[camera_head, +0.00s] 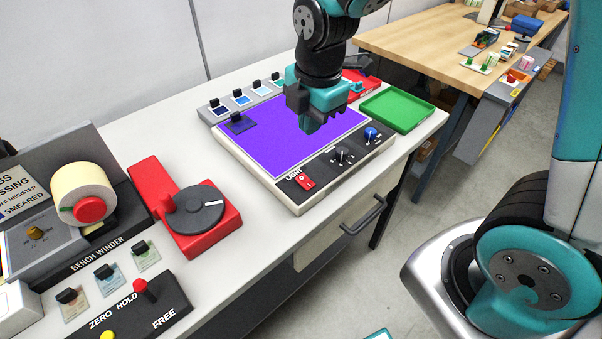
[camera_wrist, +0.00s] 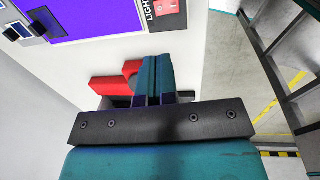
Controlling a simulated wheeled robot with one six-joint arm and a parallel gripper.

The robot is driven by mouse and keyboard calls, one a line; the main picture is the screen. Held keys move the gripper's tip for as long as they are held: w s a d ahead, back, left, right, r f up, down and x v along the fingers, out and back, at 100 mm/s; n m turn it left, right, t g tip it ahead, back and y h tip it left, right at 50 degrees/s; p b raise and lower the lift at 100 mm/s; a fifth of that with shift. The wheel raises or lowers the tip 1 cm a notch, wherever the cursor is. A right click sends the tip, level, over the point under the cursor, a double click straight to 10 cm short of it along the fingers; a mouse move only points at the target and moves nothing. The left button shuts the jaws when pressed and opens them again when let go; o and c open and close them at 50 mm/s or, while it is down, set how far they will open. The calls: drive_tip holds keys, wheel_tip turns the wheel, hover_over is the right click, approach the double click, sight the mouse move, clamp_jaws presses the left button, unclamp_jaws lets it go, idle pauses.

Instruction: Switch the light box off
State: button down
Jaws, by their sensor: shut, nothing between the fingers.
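The light box (camera_head: 262,176) stands on the white bench with its panel (camera_head: 275,140) bright purple. Its red rocker switch (camera_head: 304,181) sits beside the word LIGHT on the black front strip. The switch also shows at the top edge of the wrist view (camera_wrist: 166,8), partly cut off. My gripper (camera_head: 309,126) is over the panel in the head view, behind the switch and apart from it. In the wrist view its teal fingers (camera_wrist: 154,72) are together with nothing between them. Which way the switch is tilted is too small to tell.
A red unit with a grey dial (camera_head: 199,209) stands left of the box, and a green tray (camera_head: 397,111) lies right. Colour swatches with black clips (camera_head: 239,97) line the back. A drawer handle (camera_head: 365,216) juts out in front.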

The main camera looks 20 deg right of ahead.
sight(303, 178)
drive_tip(key=shift+f, duration=0.1)
drive_tip(key=f, duration=0.4)
drive_tip(key=w+f+p, duration=0.1)
drive_tip(key=f, duration=0.4)
drive_tip(key=f+p, duration=0.1)
drive_tip(key=f, duration=0.3)
drive_tip(key=shift+w+a+f, duration=0.25)
drive_tip(key=shift+f, duration=0.15)
